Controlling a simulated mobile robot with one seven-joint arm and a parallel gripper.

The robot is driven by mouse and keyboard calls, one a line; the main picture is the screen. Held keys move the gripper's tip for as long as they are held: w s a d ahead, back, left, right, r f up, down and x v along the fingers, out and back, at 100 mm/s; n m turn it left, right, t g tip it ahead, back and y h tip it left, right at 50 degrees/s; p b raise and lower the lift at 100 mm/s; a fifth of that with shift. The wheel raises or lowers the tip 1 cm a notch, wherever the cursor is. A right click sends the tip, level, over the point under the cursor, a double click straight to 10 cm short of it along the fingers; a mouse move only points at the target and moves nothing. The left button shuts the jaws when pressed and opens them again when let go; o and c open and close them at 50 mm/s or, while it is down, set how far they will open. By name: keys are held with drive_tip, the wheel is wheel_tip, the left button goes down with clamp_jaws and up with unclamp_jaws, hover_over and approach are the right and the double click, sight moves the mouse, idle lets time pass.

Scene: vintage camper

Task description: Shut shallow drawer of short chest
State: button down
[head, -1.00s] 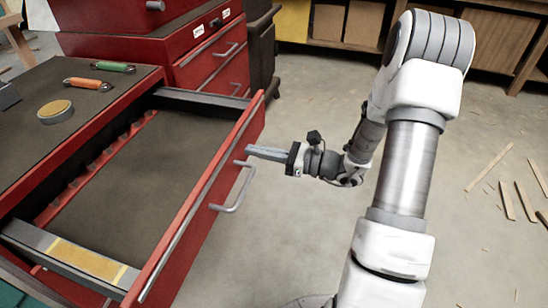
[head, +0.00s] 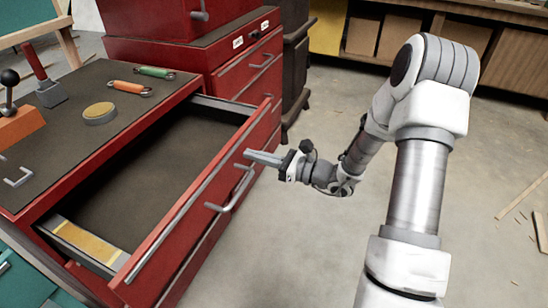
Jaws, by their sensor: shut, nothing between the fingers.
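The short chest (head: 75,150) is red with a dark top and stands at the left in the head view. Its shallow top drawer (head: 190,213) is pulled out, with a dark, empty-looking floor and a grey bar handle (head: 233,190) on its front. My gripper (head: 250,158) is shut and empty. Its fingertips point left at the drawer front, close to the upper edge and just above the handle. I cannot tell whether they touch it.
A taller red chest (head: 235,60) stands behind. On the short chest's top are orange (head: 130,87) and green-handled (head: 155,72) tools, a round tin (head: 99,113) and an orange block (head: 18,124). Wood strips (head: 520,200) lie at right; the floor between is clear.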

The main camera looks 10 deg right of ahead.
approach(188, 148)
drive_tip(key=w+a+r, duration=0.1)
drive_tip(key=a, duration=0.1)
drive_tip(key=w+a+r, duration=0.3)
drive_tip(key=w+a, duration=0.1)
drive_tip(key=a, duration=0.1)
drive_tip(key=shift+w+a+r, duration=0.1)
drive_tip(key=shift+w+r, duration=0.1)
drive_tip(key=shift+w+a, duration=0.2)
drive_tip(key=shift+a, duration=0.1)
drive_tip(key=shift+w+a+r, duration=0.15)
drive_tip(key=shift+a+r, duration=0.05)
drive_tip(key=shift+r, duration=0.1)
